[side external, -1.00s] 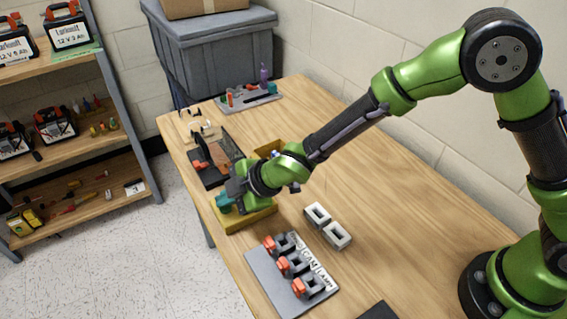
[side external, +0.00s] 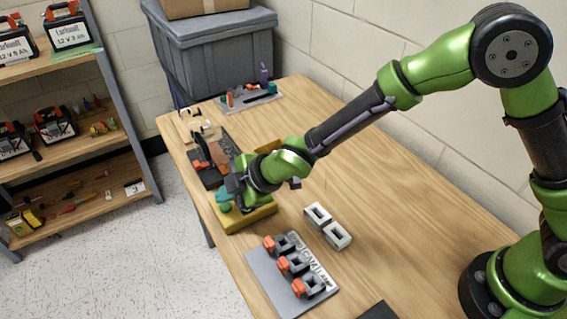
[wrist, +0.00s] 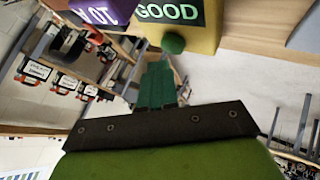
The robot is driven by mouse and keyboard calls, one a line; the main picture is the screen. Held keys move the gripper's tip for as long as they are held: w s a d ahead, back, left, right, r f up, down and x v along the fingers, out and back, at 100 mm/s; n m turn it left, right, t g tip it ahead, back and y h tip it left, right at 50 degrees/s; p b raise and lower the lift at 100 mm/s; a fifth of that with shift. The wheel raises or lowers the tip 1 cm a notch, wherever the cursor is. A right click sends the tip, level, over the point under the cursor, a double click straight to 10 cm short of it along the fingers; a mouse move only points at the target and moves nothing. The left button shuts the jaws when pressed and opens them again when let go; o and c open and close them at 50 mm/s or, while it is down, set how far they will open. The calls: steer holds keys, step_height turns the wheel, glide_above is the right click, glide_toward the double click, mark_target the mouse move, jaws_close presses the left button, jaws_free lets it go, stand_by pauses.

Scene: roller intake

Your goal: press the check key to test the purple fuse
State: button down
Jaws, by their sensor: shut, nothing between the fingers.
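A yellow tester box (side external: 250,220) sits near the table's left edge, partly behind my gripper. In the wrist view the box (wrist: 205,38) carries a dark panel reading GOOD (wrist: 168,11) in pale green letters. A round green key (wrist: 173,43) sticks out below the panel, and it also shows in the side view (side external: 226,208). A purple block with upside-down white marking, seemingly the purple fuse (wrist: 100,12), is beside the panel, cut off by the frame top. My gripper (wrist: 157,85) has its teal fingers shut and empty, apparently just short of the key.
A grey plate (side external: 270,285) with several orange-and-black parts lies in front. A dark stand (side external: 208,178) is behind the box; a grey rack (side external: 250,98) is at the far end.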

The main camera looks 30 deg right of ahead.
mark_target(229, 207)
steer(key=shift+r, duration=0.15)
steer(key=shift+r, duration=2.5)
